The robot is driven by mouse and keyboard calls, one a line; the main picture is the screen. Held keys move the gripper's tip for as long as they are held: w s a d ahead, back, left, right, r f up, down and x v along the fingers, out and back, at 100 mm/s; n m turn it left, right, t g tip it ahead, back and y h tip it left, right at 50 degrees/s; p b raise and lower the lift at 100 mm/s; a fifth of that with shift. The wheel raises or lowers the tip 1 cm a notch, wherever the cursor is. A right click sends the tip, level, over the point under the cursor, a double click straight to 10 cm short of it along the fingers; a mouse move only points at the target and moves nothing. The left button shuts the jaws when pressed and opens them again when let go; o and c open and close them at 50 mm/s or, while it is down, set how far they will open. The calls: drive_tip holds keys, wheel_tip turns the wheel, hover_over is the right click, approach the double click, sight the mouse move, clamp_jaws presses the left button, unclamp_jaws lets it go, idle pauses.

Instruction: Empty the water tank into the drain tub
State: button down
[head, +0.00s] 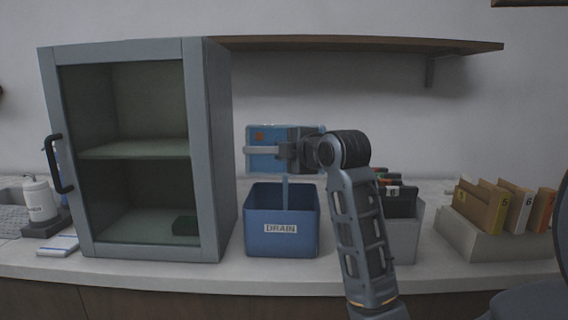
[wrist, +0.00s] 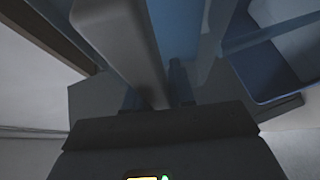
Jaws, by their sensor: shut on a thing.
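The water tank (head: 262,134) is a clear blue box with a grey handle bar and a small orange mark. It is held in the air above the drain tub, apart from it. My gripper (head: 288,151) is shut on the tank's handle. In the wrist view the grey handle (wrist: 122,45) runs between the fingers, with blue tank wall (wrist: 172,30) beyond. The drain tub (head: 282,240) is an open blue box labelled DRAIN on the counter. A thin upright blue strip (head: 285,192) shows between tank and tub; I cannot tell if it is water.
A grey glass-door cabinet (head: 215,150) stands just left of the tub. A grey bin (head: 405,235) with dark folders is close on the right, partly behind my arm. A file tray (head: 480,235) is farther right. A wooden shelf (head: 370,43) runs above.

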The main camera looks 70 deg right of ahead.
drive_tip(key=a+f+n+t+h+b, duration=0.1)
drive_tip(key=b, duration=0.5)
drive_tip(key=s+a+f+n+t+h+b, duration=0.1)
drive_tip(key=f+t+b, duration=0.1)
drive_tip(key=b, duration=0.4)
drive_tip(key=shift+a, duration=0.15)
drive_tip(key=shift+r, duration=0.15)
drive_tip(key=shift+w, duration=0.1)
